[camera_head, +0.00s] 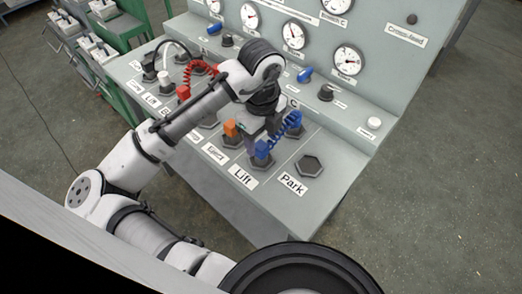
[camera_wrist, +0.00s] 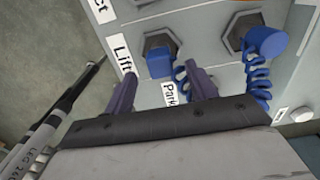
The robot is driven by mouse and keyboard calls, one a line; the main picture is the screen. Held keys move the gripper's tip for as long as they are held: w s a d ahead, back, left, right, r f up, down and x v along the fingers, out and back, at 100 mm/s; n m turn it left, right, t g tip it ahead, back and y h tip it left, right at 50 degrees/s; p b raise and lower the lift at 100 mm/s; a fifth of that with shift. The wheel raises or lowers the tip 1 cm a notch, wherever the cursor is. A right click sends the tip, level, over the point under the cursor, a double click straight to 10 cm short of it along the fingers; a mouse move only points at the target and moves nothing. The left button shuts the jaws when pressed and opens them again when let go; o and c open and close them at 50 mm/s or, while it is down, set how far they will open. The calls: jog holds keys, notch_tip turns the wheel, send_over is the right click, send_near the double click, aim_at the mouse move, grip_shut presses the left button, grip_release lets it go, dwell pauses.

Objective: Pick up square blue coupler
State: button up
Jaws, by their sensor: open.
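The square blue coupler (camera_head: 262,148) sits on the hexagonal socket above the "Lift" label. It also shows in the wrist view (camera_wrist: 159,63), just beyond my fingertips. A coiled blue hose (camera_head: 287,127) runs from it to a round blue coupler (camera_wrist: 268,41) on another socket further back. My gripper (camera_wrist: 161,80) is open, and its two purple-grey fingers are spread on either side of the square coupler's line. The fingers look empty. I cannot tell how deep they reach beside the coupler. In the head view my wrist hides part of the area around it.
An empty hexagonal socket (camera_head: 309,165) stands by the "Park" label, right of the coupler. An orange coupler (camera_head: 230,128) is close on the left, and a red coiled hose (camera_head: 200,69) is further left. The gauge panel (camera_head: 350,32) rises behind the console.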

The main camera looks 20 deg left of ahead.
jog(key=shift+a+f+p, duration=0.1)
jog(key=shift+f+p, duration=0.5)
jog(key=shift+f, duration=2)
jog(key=c, duration=1.1)
